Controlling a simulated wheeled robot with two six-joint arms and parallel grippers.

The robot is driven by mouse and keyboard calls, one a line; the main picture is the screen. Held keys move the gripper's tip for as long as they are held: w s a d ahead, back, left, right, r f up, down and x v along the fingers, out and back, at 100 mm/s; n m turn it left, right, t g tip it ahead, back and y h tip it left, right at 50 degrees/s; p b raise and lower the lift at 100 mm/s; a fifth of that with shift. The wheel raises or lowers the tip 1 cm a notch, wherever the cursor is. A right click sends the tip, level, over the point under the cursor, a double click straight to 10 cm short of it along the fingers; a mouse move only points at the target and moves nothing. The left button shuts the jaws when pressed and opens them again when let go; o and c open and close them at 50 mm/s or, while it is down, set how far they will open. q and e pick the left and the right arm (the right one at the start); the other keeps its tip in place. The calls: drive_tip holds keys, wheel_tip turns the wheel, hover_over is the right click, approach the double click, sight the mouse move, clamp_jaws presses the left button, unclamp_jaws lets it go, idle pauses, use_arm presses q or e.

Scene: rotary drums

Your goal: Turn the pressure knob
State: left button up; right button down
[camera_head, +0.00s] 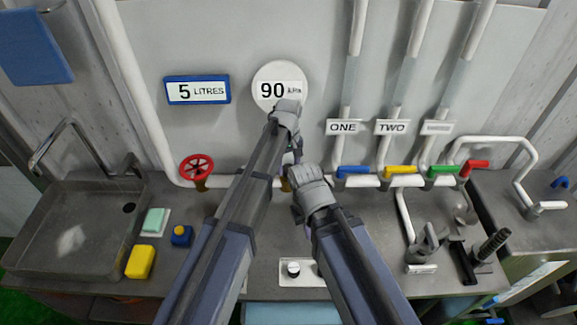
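A round white pressure gauge (272,75) on the back wall reads 90. Below it, my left gripper (297,150) and my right gripper (289,171) are close together in front of the white horizontal pipe. A small bit of brass-coloured fitting (285,185) shows on the pipe between my arms. Whatever knob sits there is mostly hidden by my grippers and arms. I cannot tell whether either gripper touches or holds it. The fingers of both grippers are too small and overlapped to tell open from shut.
A red wheel valve (196,167) is left on the pipe. Blue (357,170), yellow (400,169), green (445,171) and red (475,166) levers are right. A sink (75,235) is at left. A white plate with knobs (296,279) lies in front, between my arms.

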sight(288, 168)
use_arm(q)
drive_tip(key=shift+c, duration=1.2)
drive_tip(key=shift+m, duration=2.2)
drive_tip(key=o, duration=1.4)
wheel_tip(288, 168, up, 8)
drive_tip(key=p, duration=0.8)
drive_tip(key=shift+f, duration=0.1)
